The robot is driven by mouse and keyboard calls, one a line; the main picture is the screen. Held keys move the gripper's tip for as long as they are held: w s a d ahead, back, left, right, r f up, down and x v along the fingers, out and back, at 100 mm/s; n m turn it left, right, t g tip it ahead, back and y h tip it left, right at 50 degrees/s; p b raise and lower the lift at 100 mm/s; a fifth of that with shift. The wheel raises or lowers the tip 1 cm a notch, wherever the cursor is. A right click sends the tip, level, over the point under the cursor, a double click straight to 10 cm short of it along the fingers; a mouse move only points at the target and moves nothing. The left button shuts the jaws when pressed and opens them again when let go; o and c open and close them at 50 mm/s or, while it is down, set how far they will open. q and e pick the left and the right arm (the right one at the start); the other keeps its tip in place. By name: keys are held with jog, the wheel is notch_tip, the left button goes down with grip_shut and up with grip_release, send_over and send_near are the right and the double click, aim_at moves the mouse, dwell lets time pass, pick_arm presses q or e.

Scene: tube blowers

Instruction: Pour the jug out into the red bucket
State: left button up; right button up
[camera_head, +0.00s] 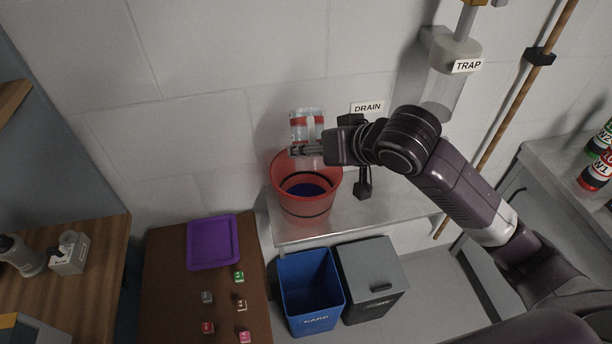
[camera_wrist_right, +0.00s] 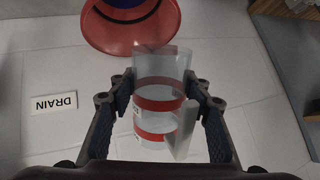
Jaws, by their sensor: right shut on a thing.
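The clear jug with red bands (camera_head: 299,119) is above the back rim of the red bucket (camera_head: 307,208) in the head view. My right gripper (camera_head: 308,150) is shut on the jug. In the wrist view the jug (camera_wrist_right: 158,95) sits between my two fingers, and part of the bucket (camera_wrist_right: 130,40) shows beyond its top end. The bucket stands on a pale bench below the jug, with something dark blue inside it. I cannot tell whether the jug holds any liquid. My left gripper is not in view.
The DRAIN label (camera_head: 367,107) is on the wall behind my right wrist. The TRAP vessel (camera_head: 443,88) hangs to the right, near my arm. Below the bench stand a blue bin (camera_head: 310,290) and a grey bin (camera_head: 373,278). A purple tray (camera_head: 213,242) lies on a brown table.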

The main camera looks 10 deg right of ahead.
jog(key=t+b, duration=0.2)
jog(key=b, duration=0.1)
jog(key=shift+n, duration=0.3)
jog(key=shift+b, duration=0.3)
jog(key=shift+r+t, duration=0.35)
jog(key=shift+t, duration=0.05)
jog(key=t+b, duration=0.1)
jog(key=b, duration=0.3)
jog(key=n+t+b, duration=0.1)
jog(key=t+b, duration=0.1)
jog(key=b, duration=0.2)
jog(key=r+t+y+b, duration=0.1)
jog(key=t+b, duration=0.1)
jog(key=b, duration=0.2)
jog(key=shift+n, duration=0.4)
jog(key=shift+r, duration=0.35)
